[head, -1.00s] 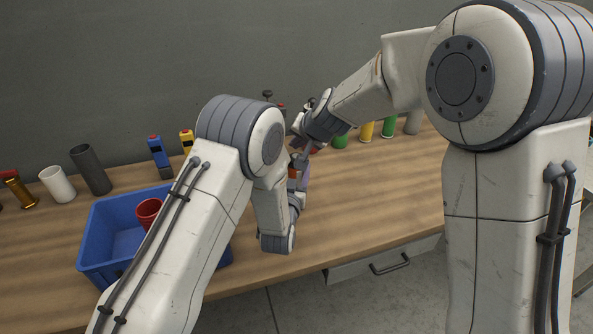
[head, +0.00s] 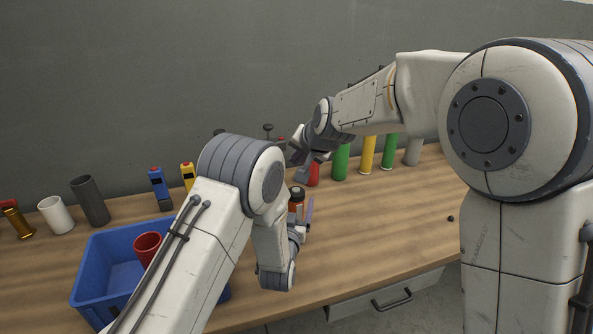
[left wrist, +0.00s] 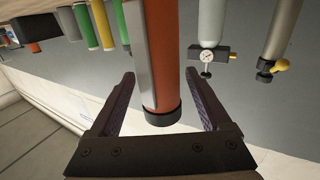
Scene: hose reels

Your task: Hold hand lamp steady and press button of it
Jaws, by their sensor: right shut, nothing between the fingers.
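The hand lamp, a red-orange cylinder with a black end and a grey strip along one side, stands between my left gripper's fingers in the left wrist view (left wrist: 163,60). In the head view the lamp (head: 296,194) shows only its dark top and some orange. My left gripper (head: 301,214) has one finger on each side of the lamp; a thin gap seems to show on one side, so contact is unclear. My right gripper (head: 301,166) is shut and empty, above and behind the lamp, apart from it. The lamp's button cannot be made out.
A blue bin (head: 97,262) with a red cup (head: 147,248) stands at the left, partly behind my left arm. Blue (head: 158,190) and yellow (head: 187,176) devices, cups, and several coloured cylinders line the back. The table's right front is mostly clear.

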